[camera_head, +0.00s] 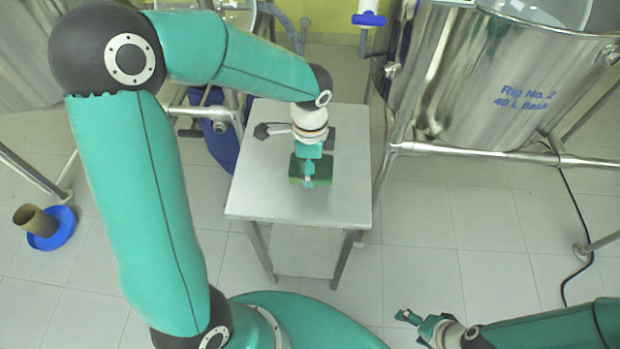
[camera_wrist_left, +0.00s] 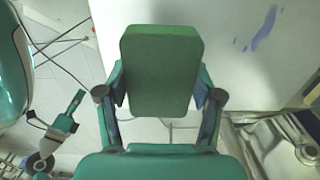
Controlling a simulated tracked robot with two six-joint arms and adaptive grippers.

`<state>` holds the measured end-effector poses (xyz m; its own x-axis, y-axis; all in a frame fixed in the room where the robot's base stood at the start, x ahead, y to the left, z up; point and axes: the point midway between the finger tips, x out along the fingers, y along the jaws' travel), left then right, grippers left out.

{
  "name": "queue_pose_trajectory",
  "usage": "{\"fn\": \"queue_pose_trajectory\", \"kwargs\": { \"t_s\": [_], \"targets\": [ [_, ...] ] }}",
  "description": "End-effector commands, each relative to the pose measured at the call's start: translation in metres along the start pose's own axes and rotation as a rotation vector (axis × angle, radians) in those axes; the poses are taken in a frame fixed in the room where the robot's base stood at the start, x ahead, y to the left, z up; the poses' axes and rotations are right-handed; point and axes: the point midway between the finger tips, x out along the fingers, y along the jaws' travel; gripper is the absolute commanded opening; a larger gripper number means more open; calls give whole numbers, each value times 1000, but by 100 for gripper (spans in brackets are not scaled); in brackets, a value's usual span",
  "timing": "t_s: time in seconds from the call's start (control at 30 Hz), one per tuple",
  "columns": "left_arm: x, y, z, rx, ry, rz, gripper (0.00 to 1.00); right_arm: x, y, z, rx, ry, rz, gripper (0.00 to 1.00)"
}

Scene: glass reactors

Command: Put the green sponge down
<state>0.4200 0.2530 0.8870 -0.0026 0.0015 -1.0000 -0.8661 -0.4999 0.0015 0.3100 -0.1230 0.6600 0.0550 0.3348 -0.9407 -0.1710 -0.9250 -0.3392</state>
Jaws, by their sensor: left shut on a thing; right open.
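The green sponge (camera_head: 322,168) is a green block over the small grey metal table (camera_head: 345,205). My left gripper (camera_head: 308,172) reaches down from above and is shut on it. In the left wrist view the sponge (camera_wrist_left: 160,65) sits between the two fingers of my left gripper (camera_wrist_left: 160,90), one finger on each side. I cannot tell whether the sponge touches the tabletop. My right gripper (camera_head: 412,325) is open and empty at the lower right of the head view, low and away from the table.
A steel vessel (camera_head: 510,90) marked "Rig No. 2" stands on a pipe frame at the right. A blue dish with a brown cylinder (camera_head: 38,220) is on the floor at the left. A black cable (camera_head: 578,215) lies at the right.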

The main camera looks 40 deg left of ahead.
Motion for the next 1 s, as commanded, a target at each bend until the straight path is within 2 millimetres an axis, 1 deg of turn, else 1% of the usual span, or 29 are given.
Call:
{"fn": "queue_pose_trajectory", "kwargs": {
  "t_s": [0.03,0.27,0.4,0.5,0.8,0.9,0.93,1.0],
  "targets": [
    [8,0,0,1,-2,3,28,0,0,0,0,0,0,72],
    [24,0,0,0,-2,2,28,1,0,0,0,0,0,72],
    [46,0,1,0,-3,3,28,3,1,0,0,0,0,72],
    [56,0,0,0,-1,2,28,3,1,0,0,0,0,72],
    [58,0,0,0,0,-1,28,3,1,0,0,0,0,72],
    [62,0,0,0,0,-1,28,7,2,0,0,0,0,72],
    [60,0,0,0,0,-1,71,5,2,0,0,0,0,72],
    [60,0,0,0,0,-1,82,5,2,0,0,0,0,72]
  ]
}}
